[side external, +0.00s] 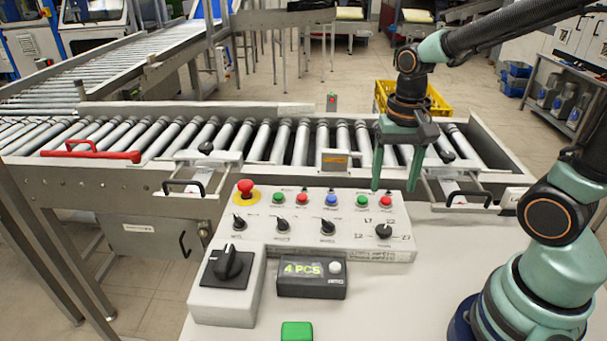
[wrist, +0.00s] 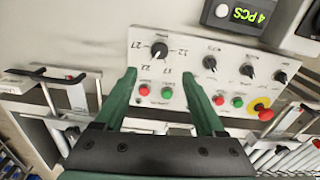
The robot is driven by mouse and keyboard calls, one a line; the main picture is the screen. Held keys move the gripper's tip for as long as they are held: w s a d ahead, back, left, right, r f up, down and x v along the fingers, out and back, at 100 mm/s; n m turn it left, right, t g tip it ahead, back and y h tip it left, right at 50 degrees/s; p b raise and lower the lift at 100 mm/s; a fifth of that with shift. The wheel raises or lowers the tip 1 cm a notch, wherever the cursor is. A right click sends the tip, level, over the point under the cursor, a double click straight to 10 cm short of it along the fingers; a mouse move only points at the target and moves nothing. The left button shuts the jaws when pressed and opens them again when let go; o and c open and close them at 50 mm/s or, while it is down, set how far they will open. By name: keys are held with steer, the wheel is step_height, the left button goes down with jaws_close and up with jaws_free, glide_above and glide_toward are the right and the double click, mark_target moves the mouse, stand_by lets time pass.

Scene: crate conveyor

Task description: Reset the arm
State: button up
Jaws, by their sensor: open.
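My arm reaches in from the right in the side external view. My gripper (side external: 397,189) points down with its two green fingers apart and nothing between them. It hangs over the back right part of the control panel, by the conveyor's near edge. In the wrist view my gripper (wrist: 163,76) also shows open, with a black selector knob (wrist: 159,50) of the panel seen between the fingertips. The white control panel (side external: 310,247) carries coloured buttons, several black knobs and a red emergency stop (side external: 245,187) on a yellow ring.
A roller conveyor (side external: 262,140) runs behind the panel, with a yellow crate (side external: 437,102) beyond it. A counter display (side external: 312,277) reads "4 PCS" beside a grey rotary switch box (side external: 228,283). A green block (side external: 297,331) lies in front.

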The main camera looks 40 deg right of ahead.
steer(key=shift+r, duration=0.7)
step_height(320, 180, up, 7)
steer(key=a+n+t, duration=0.2)
steer(key=n+t, duration=0.3)
steer(key=n, duration=0.3)
steer(key=shift+a+t, duration=0.3)
steer(key=shift+a, duration=0.1)
steer(key=shift+w, duration=0.1)
steer(key=shift+c, duration=0.4)
